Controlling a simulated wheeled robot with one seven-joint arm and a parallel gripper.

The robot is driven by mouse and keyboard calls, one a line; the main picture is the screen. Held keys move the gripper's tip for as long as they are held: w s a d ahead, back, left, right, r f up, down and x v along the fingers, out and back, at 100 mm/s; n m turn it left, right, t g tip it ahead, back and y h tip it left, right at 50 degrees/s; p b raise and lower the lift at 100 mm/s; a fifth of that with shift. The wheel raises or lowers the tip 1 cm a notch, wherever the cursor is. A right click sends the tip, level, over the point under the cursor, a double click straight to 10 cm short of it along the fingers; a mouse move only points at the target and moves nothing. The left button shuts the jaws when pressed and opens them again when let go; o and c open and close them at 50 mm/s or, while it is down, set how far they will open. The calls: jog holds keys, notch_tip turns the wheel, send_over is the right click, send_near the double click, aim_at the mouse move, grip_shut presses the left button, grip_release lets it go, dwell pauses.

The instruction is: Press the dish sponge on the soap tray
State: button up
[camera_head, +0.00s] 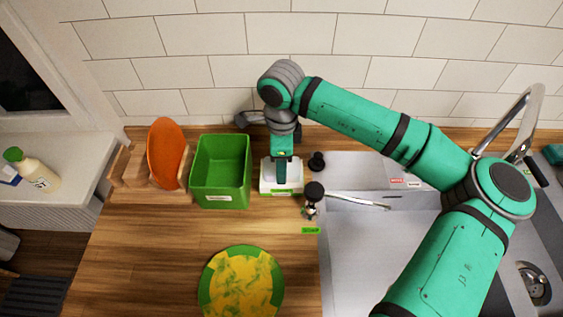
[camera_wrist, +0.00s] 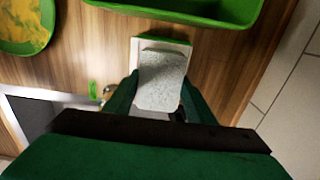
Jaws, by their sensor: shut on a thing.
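My gripper (camera_head: 282,172) points down over the white soap tray (camera_head: 267,186) on the wooden counter, just right of the green bin. In the wrist view, my gripper (camera_wrist: 160,88) is shut on the pale grey, speckled dish sponge (camera_wrist: 160,80), with one dark green finger along each side. The sponge lies over the soap tray (camera_wrist: 134,52), whose white rim shows around its far end. The sponge hides most of the tray. I cannot tell whether the sponge touches the tray. In the head view, my gripper largely hides the sponge.
A green bin (camera_head: 220,197) stands close left of the tray, with an orange plate (camera_head: 167,155) in a rack beyond it. A black-topped brush (camera_head: 312,193) and the sink (camera_head: 350,260) are to the right. A green-yellow plate (camera_head: 242,285) lies in front.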

jog(key=shift+f, duration=0.45)
dwell(0.6)
jog(key=shift+r, duration=0.1)
dwell(0.5)
jog(key=shift+r, duration=3.4)
